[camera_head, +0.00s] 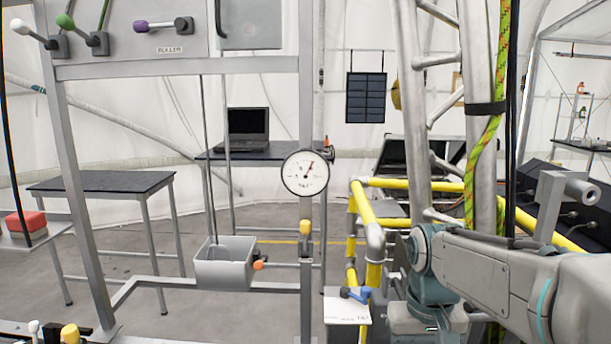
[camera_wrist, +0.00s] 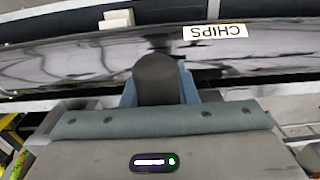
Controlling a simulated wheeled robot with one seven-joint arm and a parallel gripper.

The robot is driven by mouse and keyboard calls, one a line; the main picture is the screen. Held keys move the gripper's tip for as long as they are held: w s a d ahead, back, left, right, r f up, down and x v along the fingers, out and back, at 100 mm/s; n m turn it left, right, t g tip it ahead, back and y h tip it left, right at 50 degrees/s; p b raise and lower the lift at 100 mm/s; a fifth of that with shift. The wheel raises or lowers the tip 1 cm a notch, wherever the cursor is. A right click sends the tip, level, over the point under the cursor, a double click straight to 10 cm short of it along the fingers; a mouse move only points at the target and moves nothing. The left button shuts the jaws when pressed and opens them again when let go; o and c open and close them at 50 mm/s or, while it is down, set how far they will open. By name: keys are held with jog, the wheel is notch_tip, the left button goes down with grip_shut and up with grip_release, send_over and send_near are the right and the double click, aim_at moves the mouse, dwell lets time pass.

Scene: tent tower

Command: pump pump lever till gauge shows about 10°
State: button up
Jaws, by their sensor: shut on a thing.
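The round white gauge (camera_head: 305,172) hangs on the upright post in the middle of the head view. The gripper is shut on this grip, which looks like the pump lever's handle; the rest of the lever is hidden. In the head view my arm reaches in from the right, and I cannot make out the fingers.
A long dark glossy bin with a CHIPS label (camera_wrist: 215,32) lies beyond the gripper. Yellow rails (camera_head: 420,184) and silver truss tubes stand close to my arm. A grey box (camera_head: 225,268) and a blue-handled valve (camera_head: 356,294) are left of it. Floor shows at the left.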

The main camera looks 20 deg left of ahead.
jog(key=shift+w+a+r+p, duration=0.1)
jog(key=shift+w+r+p, duration=0.1)
jog(key=shift+r+p, duration=1.3)
jog(key=shift+r, duration=0.35)
jog(key=shift+w+r+p, duration=0.15)
jog(key=shift+r+p, duration=0.25)
jog(key=shift+r, duration=0.2)
jog(key=shift+w+a+r+p, duration=0.15)
jog(key=shift+w+r+p, duration=0.2)
jog(key=shift+r+p, duration=0.45)
jog(key=shift+w+a+r+p, duration=0.1)
jog(key=shift+w+r+p, duration=0.25)
jog(key=shift+r+p, duration=0.45)
jog(key=shift+f, duration=0.1)
